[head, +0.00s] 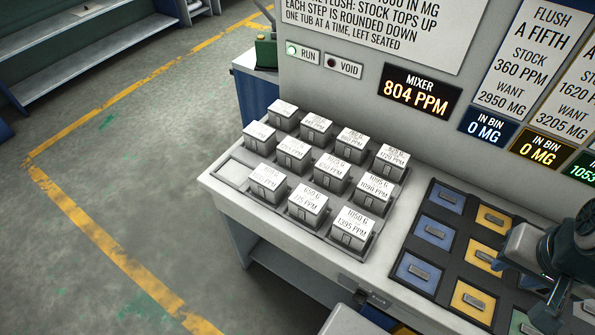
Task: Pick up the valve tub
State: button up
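Several white tubs stand in rows in a grey tray (231,172) on the bench, each with a small front tab and a label in grams and PPM. Among them are a front right tub (352,229) reading about 1050 G, 1395 PPM, a front middle tub (307,205) and a front left tub (267,184). I see no label that says valve, so I cannot tell which is the valve tub. My gripper (548,312) is at the lower right, over the dark rack and apart from the white tubs. Its fingertips are not clear.
A dark rack (404,296) holds blue plates (434,232) and yellow plates (473,300) with handles. The tray's front left slot is empty. An upright panel (360,70) behind has a mixer display (416,90) reading 804 PPM, RUN and VOID buttons. Open floor lies left.

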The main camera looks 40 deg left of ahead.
aim_at(309, 206)
jog(key=u, duration=1.35)
jog(key=k, duration=0.8)
jog(key=u, duration=1.7)
jog(key=i, duration=1.25)
jog(key=z, duration=1.8)
